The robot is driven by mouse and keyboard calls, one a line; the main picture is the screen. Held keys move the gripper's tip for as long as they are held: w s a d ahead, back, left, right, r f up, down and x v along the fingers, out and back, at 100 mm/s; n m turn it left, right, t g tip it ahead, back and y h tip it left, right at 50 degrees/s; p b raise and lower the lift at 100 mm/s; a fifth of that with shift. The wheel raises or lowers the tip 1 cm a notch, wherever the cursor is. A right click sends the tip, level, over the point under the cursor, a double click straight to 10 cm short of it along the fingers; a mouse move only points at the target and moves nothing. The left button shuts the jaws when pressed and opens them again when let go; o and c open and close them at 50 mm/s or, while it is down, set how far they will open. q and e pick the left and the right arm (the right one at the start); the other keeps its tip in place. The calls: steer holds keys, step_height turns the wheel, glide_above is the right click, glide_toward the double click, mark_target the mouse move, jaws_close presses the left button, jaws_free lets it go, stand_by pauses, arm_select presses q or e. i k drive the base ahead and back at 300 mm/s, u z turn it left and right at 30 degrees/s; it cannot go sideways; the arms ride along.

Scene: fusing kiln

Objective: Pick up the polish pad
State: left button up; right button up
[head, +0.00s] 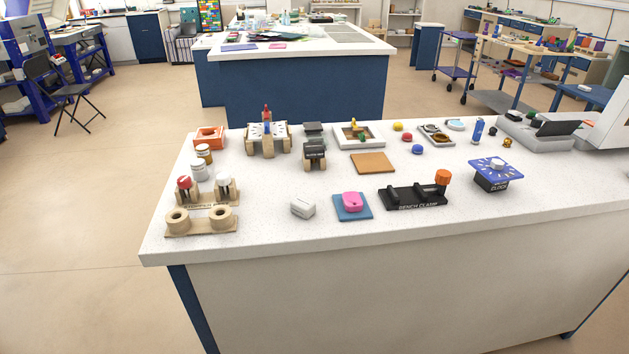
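No object carries a readable polish pad label. A small pink block (352,201) lies on a flat blue square mat (353,213) near the front middle of the white counter; it may be the polish pad, but I cannot tell for sure. A white rounded block (303,208) lies just left of the mat, apart from it. Neither of my grippers shows in the head view.
A black bench clamp (413,197) with an orange knob stands right of the mat. A wooden two-ring holder (200,221) stands at the counter's left front. A brown board (373,163) lies behind the mat. The counter front edge is bare.

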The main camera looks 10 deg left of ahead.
mark_target(303, 206)
steer(key=z, duration=1.65)
steer(key=i, duration=0.8)
steer(key=u, duration=2.25)
